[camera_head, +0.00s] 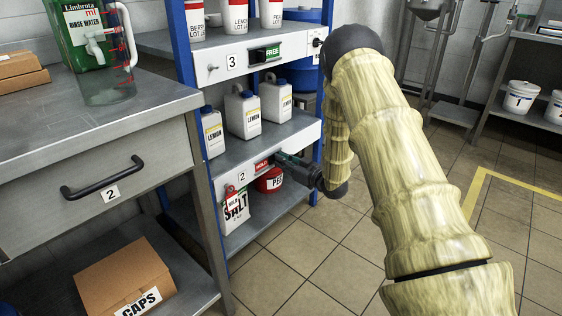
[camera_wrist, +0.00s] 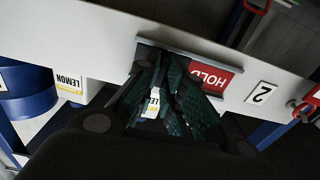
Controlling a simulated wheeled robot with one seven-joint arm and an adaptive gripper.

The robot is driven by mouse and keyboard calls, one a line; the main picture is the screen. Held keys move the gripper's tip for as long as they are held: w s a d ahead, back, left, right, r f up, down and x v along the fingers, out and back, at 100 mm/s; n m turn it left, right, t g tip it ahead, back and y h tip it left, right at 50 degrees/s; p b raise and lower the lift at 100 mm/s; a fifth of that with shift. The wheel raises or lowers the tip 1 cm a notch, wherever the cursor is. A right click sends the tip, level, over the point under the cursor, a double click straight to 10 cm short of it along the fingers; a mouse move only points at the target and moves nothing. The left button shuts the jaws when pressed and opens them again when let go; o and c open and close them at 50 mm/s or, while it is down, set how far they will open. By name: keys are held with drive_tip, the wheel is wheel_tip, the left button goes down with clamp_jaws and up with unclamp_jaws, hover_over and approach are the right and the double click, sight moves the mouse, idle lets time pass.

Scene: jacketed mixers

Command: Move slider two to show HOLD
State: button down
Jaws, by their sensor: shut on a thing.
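Slider two is on the white shelf front marked 2 (camera_head: 241,176). Its red HOLD panel (camera_head: 263,166) is uncovered, left of my gripper (camera_head: 284,158). In the wrist view the HOLD panel (camera_wrist: 209,76) appears turned over, and its word is readable beside my fingers (camera_wrist: 165,95). My fingers are closed on the slider's block at the other end of the dark track (camera_wrist: 180,50). The block itself is mostly hidden by the fingers, and no FREE panel shows on this slider.
Slider three (camera_head: 265,53) above shows green FREE. Lemon bottles (camera_head: 243,112) stand on the shelf behind the label strip. A red tag (camera_head: 233,193) hangs at the strip's left, above a SALT container (camera_head: 236,214). A blue post (camera_head: 325,130) stands right. A grey bench (camera_head: 90,110) is at left.

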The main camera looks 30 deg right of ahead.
drive_tip(key=shift+w+d+r, duration=0.1)
drive_tip(key=shift+d, duration=0.1)
drive_tip(key=c, duration=1.5)
unclamp_jaws()
drive_tip(key=v, duration=1.2)
